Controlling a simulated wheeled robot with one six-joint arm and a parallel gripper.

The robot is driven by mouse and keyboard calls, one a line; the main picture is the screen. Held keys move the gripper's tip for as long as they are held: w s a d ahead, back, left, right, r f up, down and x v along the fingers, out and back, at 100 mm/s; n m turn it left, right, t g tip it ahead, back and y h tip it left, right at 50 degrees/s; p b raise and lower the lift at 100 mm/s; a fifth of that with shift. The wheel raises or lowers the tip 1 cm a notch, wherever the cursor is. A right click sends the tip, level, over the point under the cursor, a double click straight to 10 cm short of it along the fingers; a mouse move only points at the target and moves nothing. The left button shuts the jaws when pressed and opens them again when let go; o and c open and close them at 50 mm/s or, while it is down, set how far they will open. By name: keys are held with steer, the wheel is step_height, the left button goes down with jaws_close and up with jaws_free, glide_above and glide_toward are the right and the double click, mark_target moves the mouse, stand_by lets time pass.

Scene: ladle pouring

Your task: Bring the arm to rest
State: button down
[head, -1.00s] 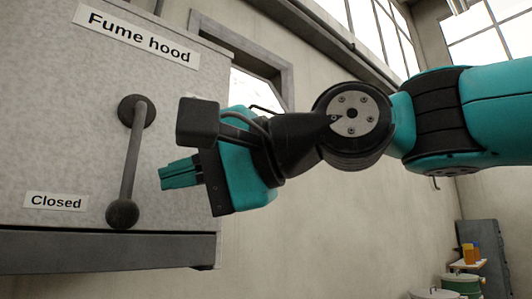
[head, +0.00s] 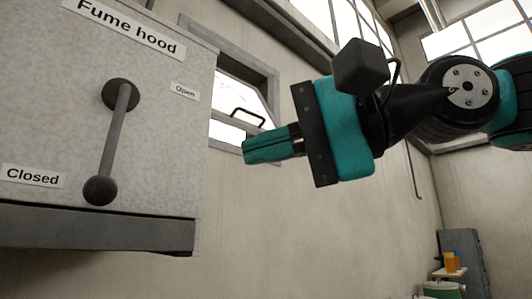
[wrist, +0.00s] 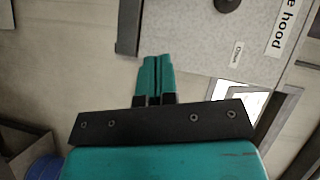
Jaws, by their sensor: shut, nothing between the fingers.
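My gripper (head: 250,151) is in the middle of the head view, level and pointing left, with its teal fingers pressed together and nothing between them. It is in free air to the right of the grey fume hood box and touches nothing that I can see. In the wrist view, my gripper (wrist: 155,60) also shows its two fingers side by side, shut and empty.
The fume hood (head: 175,150) stands at the left, with a dark lever (head: 113,140) hanging down near the "Closed" label (head: 33,177). An "Open" label (head: 184,91) is at its upper right. A window (head: 240,95) is behind my gripper. Coloured containers (head: 451,261) stand at the lower right.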

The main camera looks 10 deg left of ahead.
steer(key=w+d+f+n+t+h+b, duration=0.1)
steer(key=w+d+f+h, duration=0.15)
steer(key=f, duration=0.75)
steer(key=w+d+f+h+b, duration=0.1)
steer(key=d+f+h, duration=0.2)
steer(key=f, duration=0.7)
steer(key=s+d+f+n+g+h, duration=0.1)
steer(key=s+d+f+h, duration=0.1)
steer(key=f, duration=0.5)
steer(key=s+d+f+n+g+h, duration=0.1)
steer(key=s+d+f+n+h, duration=0.1)
steer(key=s+d+f, duration=0.2)
steer(key=s+d+f+n+g+h, duration=0.1)
steer(key=s+d+f+n+h, duration=0.1)
steer(key=d+f, duration=0.4)
step_height(320, 180, down, 5)
steer(key=shift+s+d+f+g+b, duration=0.15)
steer(key=shift+s+d+g+b, duration=0.2)
steer(key=shift+s+b, duration=0.15)
steer(key=shift+a, duration=0.1)
